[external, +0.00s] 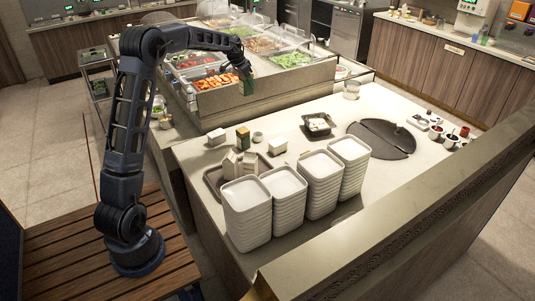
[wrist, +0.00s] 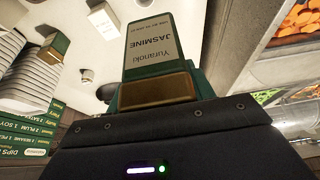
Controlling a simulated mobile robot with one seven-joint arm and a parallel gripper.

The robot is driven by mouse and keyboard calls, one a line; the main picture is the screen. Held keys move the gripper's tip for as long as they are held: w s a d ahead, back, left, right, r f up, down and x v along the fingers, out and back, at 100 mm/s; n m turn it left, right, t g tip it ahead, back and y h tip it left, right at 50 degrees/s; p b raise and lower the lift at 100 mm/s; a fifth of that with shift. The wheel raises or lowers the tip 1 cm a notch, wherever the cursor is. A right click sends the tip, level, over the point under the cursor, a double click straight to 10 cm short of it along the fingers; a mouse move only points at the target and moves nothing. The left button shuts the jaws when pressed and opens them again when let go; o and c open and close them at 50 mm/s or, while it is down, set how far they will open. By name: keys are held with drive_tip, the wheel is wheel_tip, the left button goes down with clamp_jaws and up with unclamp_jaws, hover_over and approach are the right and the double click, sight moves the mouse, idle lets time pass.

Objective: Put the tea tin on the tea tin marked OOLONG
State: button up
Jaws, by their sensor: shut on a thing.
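My gripper (external: 245,76) is shut on a green tea tin (external: 248,88), held in the air near the front of the food bar. In the wrist view this tin (wrist: 155,45) shows a pale label reading JASMINE and a gold end band. A second green and yellow tin (external: 242,137) stands on the counter, below my gripper in the external view and apart from the held tin. It seems to be the tin (wrist: 54,47) at the left of the wrist view. Its marking cannot be read, so I cannot tell whether it says OOLONG.
White boxes (external: 217,137) and (external: 277,145) stand either side of the counter tin. A tray (external: 213,181) with cartons and tall stacks of white dishes (external: 284,183) stand nearer. The food bar's front wall (external: 270,92) rises behind. A dark round mat (external: 381,137) lies right.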

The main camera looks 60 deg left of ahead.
drive_tip(key=s+d+r, duration=0.3)
drive_tip(key=s+d, duration=0.1)
drive_tip(key=s, duration=0.1)
hover_over(244, 129)
wheel_tip(244, 129, down, 20)
drive_tip(key=shift+r, duration=0.2)
idle(0.4)
drive_tip(key=o, duration=1.1)
drive_tip(key=shift+f, duration=0.1)
drive_tip(key=shift+c, duration=0.2)
drive_tip(key=v, duration=1.2)
